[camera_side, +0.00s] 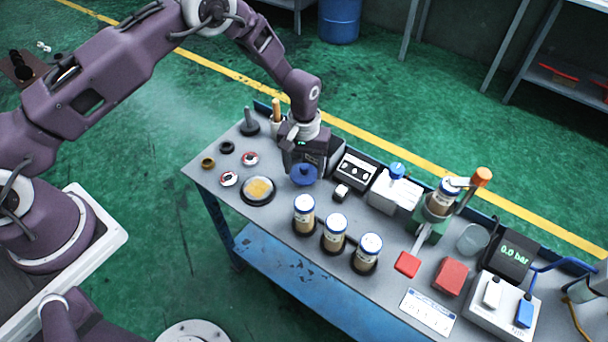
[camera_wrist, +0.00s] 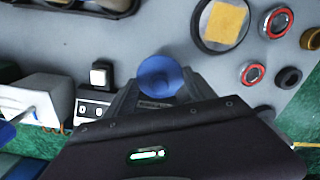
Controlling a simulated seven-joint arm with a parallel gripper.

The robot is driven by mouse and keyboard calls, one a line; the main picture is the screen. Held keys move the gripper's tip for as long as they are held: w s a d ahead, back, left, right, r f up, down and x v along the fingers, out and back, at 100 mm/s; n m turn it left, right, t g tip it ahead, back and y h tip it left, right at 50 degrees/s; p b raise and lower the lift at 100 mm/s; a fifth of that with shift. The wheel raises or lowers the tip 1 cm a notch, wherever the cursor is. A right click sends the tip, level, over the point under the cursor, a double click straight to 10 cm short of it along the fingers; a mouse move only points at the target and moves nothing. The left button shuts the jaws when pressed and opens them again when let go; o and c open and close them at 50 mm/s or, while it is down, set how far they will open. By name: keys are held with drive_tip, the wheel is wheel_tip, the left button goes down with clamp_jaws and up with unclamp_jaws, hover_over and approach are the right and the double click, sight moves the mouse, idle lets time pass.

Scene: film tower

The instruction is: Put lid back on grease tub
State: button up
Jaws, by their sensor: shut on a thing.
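My gripper (camera_side: 304,163) points down over the bench's back left part. It is shut on a blue round piece (camera_side: 304,175), which looks like a lid. In the wrist view the blue piece (camera_wrist: 160,77) sits between the fingertips (camera_wrist: 160,97). I cannot tell whether it touches anything below. A shallow round dark-rimmed dish (camera_side: 244,198) with a yellow square patch inside lies to the left of my gripper; it may be the grease tub. It also shows in the wrist view (camera_wrist: 203,38), uncovered and apart from the blue piece.
Several labelled jars (camera_side: 334,233) stand in front of my gripper. A small dark block with a white top (camera_side: 341,191), a black panel box (camera_side: 357,170) and a white box (camera_side: 394,190) stand to the right. Small rings (camera_side: 229,179) lie left of the dish. A grey post (camera_side: 249,121) stands behind.

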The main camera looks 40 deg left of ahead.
drive_tip(key=shift+n, duration=0.4)
drive_tip(key=r, duration=0.6)
drive_tip(key=shift+w+a+r, duration=0.2)
drive_tip(key=shift+a+r, duration=0.1)
drive_tip(key=w+a+n, duration=0.8)
drive_tip(key=a+n, duration=0.1)
drive_tip(key=n, duration=0.8)
drive_tip(key=shift+s+d+f, duration=0.1)
drive_tip(key=shift+d+f, duration=0.05)
drive_tip(key=shift+f, duration=1.05)
drive_tip(key=shift+s+d+f, duration=0.1)
drive_tip(key=shift+d+f, duration=0.05)
drive_tip(key=shift+f, duration=1)
drive_tip(key=shift+f, duration=0.15)
drive_tip(key=o, duration=1.4)
